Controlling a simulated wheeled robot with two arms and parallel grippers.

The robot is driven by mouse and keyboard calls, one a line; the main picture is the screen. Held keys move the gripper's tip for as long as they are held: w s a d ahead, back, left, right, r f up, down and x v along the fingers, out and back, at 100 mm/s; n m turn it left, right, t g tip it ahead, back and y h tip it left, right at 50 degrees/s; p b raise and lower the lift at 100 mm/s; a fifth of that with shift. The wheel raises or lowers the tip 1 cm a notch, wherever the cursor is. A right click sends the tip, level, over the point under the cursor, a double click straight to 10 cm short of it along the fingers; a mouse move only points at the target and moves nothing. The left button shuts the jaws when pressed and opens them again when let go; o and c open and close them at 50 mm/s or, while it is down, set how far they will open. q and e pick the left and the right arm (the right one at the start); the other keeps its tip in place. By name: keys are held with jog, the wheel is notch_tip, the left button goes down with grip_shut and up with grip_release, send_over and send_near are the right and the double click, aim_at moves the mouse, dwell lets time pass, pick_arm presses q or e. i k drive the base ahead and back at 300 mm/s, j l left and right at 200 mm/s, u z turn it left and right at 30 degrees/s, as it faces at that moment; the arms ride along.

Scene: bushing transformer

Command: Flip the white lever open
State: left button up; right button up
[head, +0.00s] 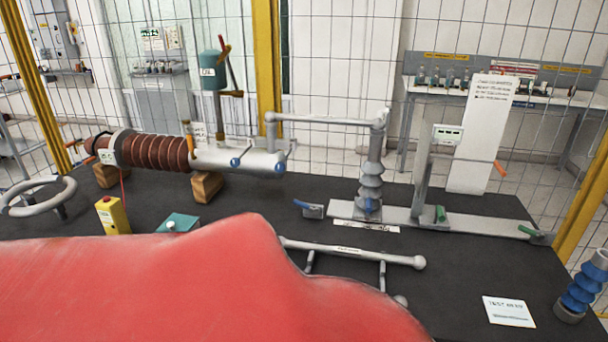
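A pale grey-white bar (322,120) runs level above the dark table, from a short post at its left end to the top of a grey ribbed insulator (370,181) at its right end. A second pale bar with ball ends (347,249) lies lower, in front of the insulator, on thin legs. No part is clearly marked as the white lever, so I cannot tell which one it is. Neither of my grippers is in view. A large red surface (170,290) fills the lower left foreground and hides the near part of the table.
A brown ribbed bushing (155,153) rests on wooden blocks at the left. A yellow box (112,215) and a teal box (178,223) stand in front of it. A blue ribbed insulator (581,288) stands at the right. Wire fencing with yellow posts (267,60) stands behind the dark table (460,275).

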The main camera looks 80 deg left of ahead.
aim_at(385, 111)
jog(key=u, duration=2.35)
